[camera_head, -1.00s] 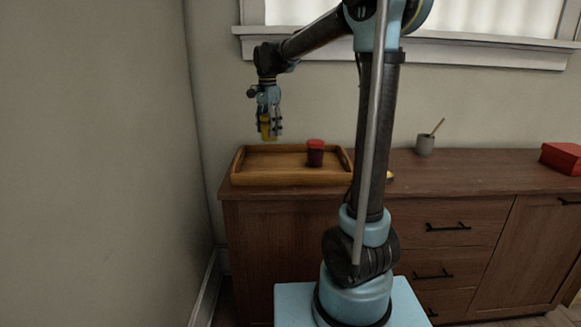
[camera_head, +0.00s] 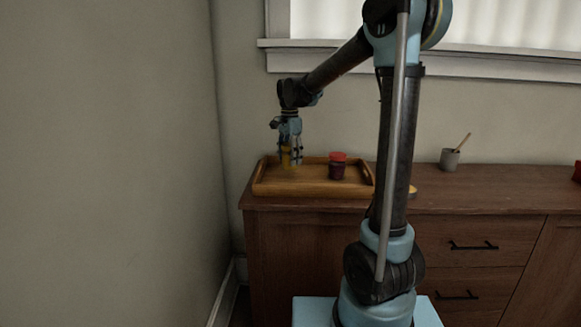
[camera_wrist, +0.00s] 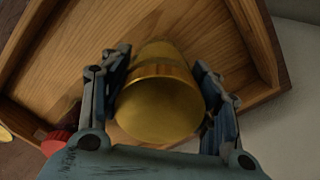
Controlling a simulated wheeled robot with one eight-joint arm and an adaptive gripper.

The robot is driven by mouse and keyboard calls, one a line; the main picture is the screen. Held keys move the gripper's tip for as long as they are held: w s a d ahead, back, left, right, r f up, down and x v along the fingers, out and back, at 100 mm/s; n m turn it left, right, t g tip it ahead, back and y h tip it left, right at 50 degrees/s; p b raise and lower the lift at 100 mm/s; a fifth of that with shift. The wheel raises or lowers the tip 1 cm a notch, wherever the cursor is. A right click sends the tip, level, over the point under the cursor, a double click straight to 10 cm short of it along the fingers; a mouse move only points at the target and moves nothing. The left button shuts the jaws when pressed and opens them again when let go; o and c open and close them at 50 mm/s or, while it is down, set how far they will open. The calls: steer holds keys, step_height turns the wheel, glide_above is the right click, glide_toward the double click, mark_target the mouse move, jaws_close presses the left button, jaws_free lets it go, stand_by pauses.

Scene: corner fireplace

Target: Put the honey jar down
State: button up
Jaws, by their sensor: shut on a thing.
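The honey jar (camera_wrist: 160,105) is a golden-yellow jar, held between the two fingers of my gripper (camera_wrist: 160,95) in the wrist view. In the head view, my gripper (camera_head: 290,158) points down over the left part of the wooden tray (camera_head: 310,190), with the yellow jar (camera_head: 291,160) between its fingers. The jar is low over the tray floor; I cannot tell whether its base touches it. The tray's floor and rim (camera_wrist: 262,45) show behind the jar in the wrist view.
A dark jar with a red lid (camera_head: 337,166) stands in the tray's right part. Its red lid shows at the lower left of the wrist view (camera_wrist: 56,142). A grey cup with a stick (camera_head: 449,160) stands on the wooden cabinet (camera_head: 490,200). Wall lies left and behind.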

steer(key=shift+f, duration=1.7)
steer(key=o, duration=1.3)
steer(key=shift+f, duration=0.1)
steer(key=shift+o, duration=0.2)
